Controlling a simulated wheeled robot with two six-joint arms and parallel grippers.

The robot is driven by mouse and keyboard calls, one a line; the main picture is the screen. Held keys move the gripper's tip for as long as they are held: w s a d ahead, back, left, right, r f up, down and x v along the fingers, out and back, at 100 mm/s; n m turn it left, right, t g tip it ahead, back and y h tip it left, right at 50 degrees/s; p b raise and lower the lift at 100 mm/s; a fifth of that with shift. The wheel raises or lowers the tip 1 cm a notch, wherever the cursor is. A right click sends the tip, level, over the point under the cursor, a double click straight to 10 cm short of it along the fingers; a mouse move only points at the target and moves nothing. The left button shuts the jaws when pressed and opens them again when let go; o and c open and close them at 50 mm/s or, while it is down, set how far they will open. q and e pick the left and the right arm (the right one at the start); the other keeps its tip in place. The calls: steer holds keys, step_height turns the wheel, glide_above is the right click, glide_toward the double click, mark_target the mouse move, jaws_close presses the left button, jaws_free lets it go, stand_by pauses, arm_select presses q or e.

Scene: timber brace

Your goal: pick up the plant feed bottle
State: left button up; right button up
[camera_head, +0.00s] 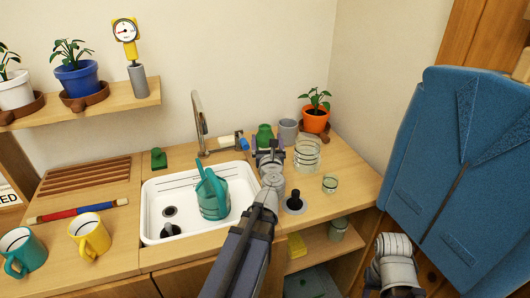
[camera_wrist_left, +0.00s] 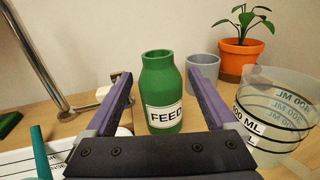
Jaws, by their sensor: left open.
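The plant feed bottle (camera_wrist_left: 162,88) is green with a white FEED label and stands upright on the wooden counter. In the head view, the bottle (camera_head: 264,133) shows just behind my left gripper (camera_head: 268,150), which hides its lower part. In the left wrist view, my left gripper (camera_wrist_left: 161,76) is open, with one purple finger on each side of the bottle and visible gaps on both sides. I cannot tell how far the fingertips reach along it. My right arm shows at the lower right of the head view, but its jaws do not show.
A grey cup (camera_head: 288,130), an orange plant pot (camera_head: 315,121) and a glass measuring jar (camera_head: 307,155) stand right of the bottle. The faucet (camera_head: 200,125) and the sink (camera_head: 155,205) with a teal watering can (camera_head: 212,195) lie to its left.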

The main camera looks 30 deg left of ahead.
arm_select(q)
step_height(320, 180, down, 5)
steer(key=b, duration=0.4)
steer(key=shift+x, duration=3.95)
steer(key=shift+s+f, duration=0.1)
jaws_close()
